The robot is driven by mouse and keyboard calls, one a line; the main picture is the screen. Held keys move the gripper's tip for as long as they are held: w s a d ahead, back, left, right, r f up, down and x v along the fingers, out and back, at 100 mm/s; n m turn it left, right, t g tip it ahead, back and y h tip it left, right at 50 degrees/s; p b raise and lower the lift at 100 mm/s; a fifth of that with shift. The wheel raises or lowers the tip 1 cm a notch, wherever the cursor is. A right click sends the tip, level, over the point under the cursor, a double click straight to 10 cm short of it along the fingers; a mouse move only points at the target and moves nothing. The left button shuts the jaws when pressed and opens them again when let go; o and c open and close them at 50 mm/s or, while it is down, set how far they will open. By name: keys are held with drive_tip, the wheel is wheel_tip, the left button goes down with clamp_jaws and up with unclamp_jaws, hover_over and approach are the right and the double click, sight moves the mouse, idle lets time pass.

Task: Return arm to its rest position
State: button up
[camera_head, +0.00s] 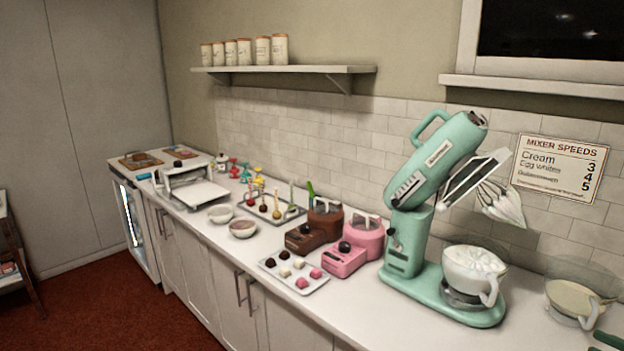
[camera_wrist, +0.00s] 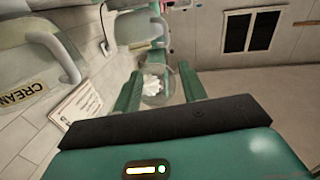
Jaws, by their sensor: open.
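My gripper (camera_wrist: 162,76) shows in the wrist view as two green fingers, spread apart. A clear round bowl with white content (camera_wrist: 154,88) shows between the fingers, and I see no contact with it.
A pink machine (camera_head: 345,260), a brown machine (camera_head: 304,238) and a tray of sweets (camera_head: 291,283) stand left of the mixer. A bowl (camera_head: 573,300) stands at right. A shelf (camera_head: 290,69) is on the wall. The red floor (camera_head: 120,310) is clear in front.

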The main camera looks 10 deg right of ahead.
drive_tip(key=w+a+r+m+t+h, duration=0.1)
drive_tip(key=w+a+r+h, duration=0.3)
drive_tip(key=w+r, duration=0.45)
drive_tip(key=w+a+r+m+t+h, duration=0.1)
drive_tip(key=w+a+r+h, duration=0.4)
drive_tip(key=w, duration=0.6)
drive_tip(key=w+a+r+m+g+h, duration=0.1)
drive_tip(key=w+a+r+m+h, duration=0.1)
drive_tip(key=a+r+m+h, duration=0.45)
drive_tip(key=s+a+f+g+y, duration=0.2)
drive_tip(key=s+a+f+g, duration=0.1)
drive_tip(key=s+a, duration=0.5)
drive_tip(key=s+a+f+n+g+y, duration=0.1)
drive_tip(key=s+a+f+g, duration=0.3)
drive_tip(key=s+a, duration=0.4)
drive_tip(key=s+a+f+g+y, duration=0.3)
drive_tip(key=s+a+f, duration=0.2)
drive_tip(key=a, duration=1.4)
drive_tip(key=s, duration=0.3)
drive_tip(key=shift+s+g, duration=0.3)
drive_tip(key=shift+s, duration=0.1)
